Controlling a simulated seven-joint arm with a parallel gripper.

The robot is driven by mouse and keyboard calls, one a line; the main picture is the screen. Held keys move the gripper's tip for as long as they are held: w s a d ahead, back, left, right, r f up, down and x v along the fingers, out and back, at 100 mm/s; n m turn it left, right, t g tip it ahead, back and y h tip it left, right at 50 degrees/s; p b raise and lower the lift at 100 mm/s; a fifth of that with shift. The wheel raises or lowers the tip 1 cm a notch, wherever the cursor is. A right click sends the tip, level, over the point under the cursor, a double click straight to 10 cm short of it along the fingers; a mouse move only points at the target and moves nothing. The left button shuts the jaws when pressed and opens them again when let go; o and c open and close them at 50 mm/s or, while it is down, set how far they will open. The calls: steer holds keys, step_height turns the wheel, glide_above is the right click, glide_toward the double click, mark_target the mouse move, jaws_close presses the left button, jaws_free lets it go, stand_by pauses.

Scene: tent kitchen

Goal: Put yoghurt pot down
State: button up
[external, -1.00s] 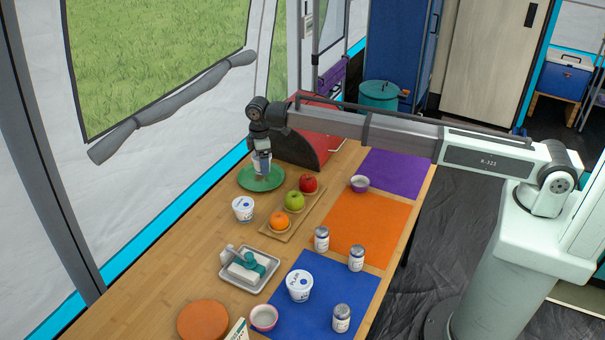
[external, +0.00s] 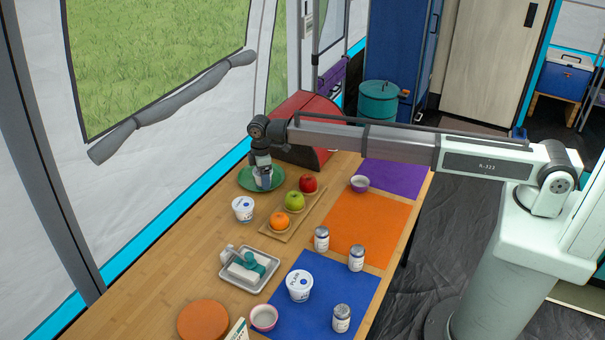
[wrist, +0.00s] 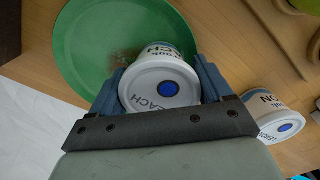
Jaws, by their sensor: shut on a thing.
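My gripper (external: 263,186) is shut on a white yoghurt pot labelled PEACH, which shows clearly between the fingers in the wrist view (wrist: 160,86). The pot is over the green plate (external: 246,184), which also fills the upper left of the wrist view (wrist: 80,45). The pot's base is very low at the plate; I cannot tell whether it touches. In the external view the fingers hide most of the pot. A second white pot (external: 243,209) stands on the table, apart from the plate; it shows at the right in the wrist view (wrist: 273,116).
A wooden tray (external: 294,229) with an orange, a green apple and a red apple lies right of the plate. A red, rounded bin (external: 312,108) stands behind. Nearer are a butter dish (external: 250,268), jars, a third pot (external: 299,286) and coloured mats. Bare table lies left of the butter dish.

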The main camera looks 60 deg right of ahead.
steer(key=o, duration=1.1)
steer(key=shift+c, duration=0.2)
steer(key=shift+r, duration=0.1)
step_height(320, 180, up, 12)
